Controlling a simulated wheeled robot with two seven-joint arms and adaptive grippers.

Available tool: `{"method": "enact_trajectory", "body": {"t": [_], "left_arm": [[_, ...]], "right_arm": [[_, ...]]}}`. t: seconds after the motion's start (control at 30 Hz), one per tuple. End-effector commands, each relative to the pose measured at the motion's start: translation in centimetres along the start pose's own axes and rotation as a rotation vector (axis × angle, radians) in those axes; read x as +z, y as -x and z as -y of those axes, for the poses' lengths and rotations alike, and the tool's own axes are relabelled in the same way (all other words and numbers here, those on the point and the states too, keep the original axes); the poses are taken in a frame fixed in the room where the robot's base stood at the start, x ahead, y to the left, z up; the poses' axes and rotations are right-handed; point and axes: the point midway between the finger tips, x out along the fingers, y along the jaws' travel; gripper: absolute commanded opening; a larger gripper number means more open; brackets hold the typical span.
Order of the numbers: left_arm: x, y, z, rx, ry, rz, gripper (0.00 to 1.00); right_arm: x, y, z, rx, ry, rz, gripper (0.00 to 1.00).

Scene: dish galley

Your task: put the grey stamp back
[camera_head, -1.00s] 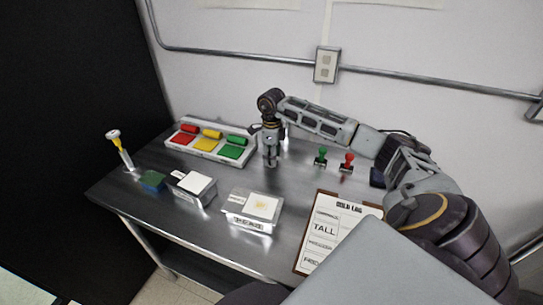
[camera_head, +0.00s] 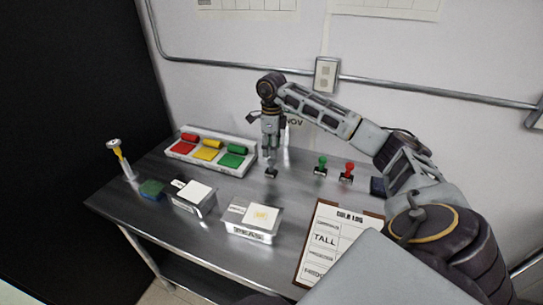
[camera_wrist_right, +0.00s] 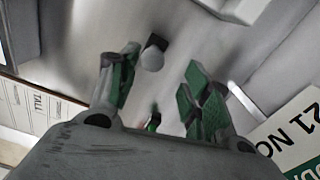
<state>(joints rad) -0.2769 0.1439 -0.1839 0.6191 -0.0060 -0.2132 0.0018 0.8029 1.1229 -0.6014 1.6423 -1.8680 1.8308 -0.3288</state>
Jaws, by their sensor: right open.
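The grey stamp (camera_head: 270,173) stands on the steel table, in line with the green and red stamps, with its dark base down. It also shows in the right wrist view as a round grey knob (camera_wrist_right: 152,59) beside a dark base. My right gripper (camera_head: 271,152) points down just above the stamp. The green stamp (camera_head: 320,166) and red stamp (camera_head: 346,172) stand to the right. My left gripper is out of view.
A tray of red, yellow and green pads and rollers (camera_head: 168,153) lies at the back left. A PEAS tub (camera_head: 248,236), another lidded tub (camera_head: 194,197) and a clipboard (camera_head: 317,262) lie in front.

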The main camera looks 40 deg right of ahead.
Motion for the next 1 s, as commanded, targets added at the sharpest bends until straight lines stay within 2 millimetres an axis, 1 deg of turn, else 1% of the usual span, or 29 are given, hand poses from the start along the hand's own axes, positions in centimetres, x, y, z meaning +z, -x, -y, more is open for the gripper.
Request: {"method": "enact_trajectory", "body": {"t": [0.03, 0.2, 0.4, 1.0], "left_arm": [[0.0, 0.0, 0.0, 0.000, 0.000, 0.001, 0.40], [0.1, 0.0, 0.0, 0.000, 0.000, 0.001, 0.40], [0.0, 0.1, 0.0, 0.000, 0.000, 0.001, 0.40], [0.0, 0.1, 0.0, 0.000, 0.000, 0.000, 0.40]], "right_arm": [[0.0, 0.8, 0.0, -0.002, 0.000, 0.002, 0.48], [0.0, 2.5, 0.0, -0.002, 0.000, 0.001, 0.48], [0.0, 3.7, 0.0, 0.000, 0.000, 0.000, 0.48], [0.0, 3.9, 0.0, 0.000, 0.000, 0.000, 0.48]]}}
